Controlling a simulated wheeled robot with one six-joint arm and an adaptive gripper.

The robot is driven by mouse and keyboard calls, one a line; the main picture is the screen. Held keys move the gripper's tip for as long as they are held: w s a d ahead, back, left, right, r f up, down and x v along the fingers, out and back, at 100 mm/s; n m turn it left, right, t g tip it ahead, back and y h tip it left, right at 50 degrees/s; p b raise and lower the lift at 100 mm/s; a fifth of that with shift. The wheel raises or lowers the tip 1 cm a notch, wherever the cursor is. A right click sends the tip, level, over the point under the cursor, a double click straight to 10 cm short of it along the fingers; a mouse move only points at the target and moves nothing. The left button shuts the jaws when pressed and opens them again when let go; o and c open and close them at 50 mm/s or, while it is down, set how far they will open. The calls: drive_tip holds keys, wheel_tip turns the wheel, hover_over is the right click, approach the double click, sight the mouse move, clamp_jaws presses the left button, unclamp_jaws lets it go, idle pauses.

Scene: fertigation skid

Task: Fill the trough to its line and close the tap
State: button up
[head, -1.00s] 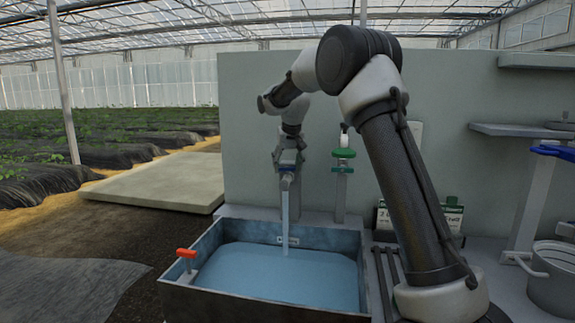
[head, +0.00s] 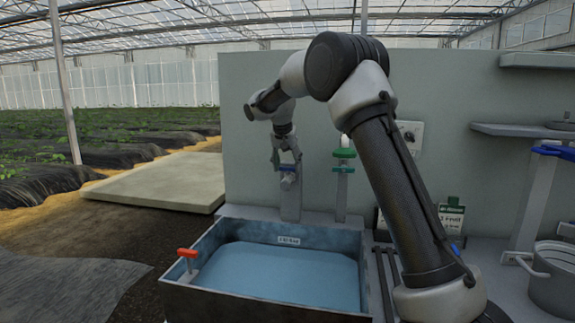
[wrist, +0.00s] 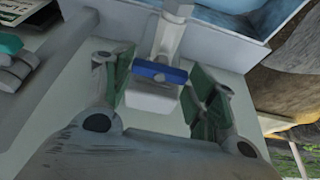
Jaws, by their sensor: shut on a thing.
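The trough (head: 205,246) stands below the tap, with blue water (head: 285,275) in it and a small white label (head: 289,240) on its back inner wall. The print on the label is too small to read. The tap with a blue handle (head: 288,170) rises behind the trough, and no stream falls from it. My gripper (head: 287,160) reaches down at the tap and is shut on the blue handle. In the wrist view the blue handle (wrist: 158,72) lies across between the green finger pads, with the trough's edge beyond.
A second tap with a green handle (head: 344,153) stands close to the right. A red-handled valve (head: 187,253) sits on the trough's left wall. A metal pot (head: 553,280), a blue-handled post (head: 558,151) and shelves (head: 520,130) are at the right.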

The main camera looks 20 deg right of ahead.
drive_tip(key=o, duration=1)
drive_tip(key=v, duration=1.2)
drive_tip(key=shift+d, duration=0.1)
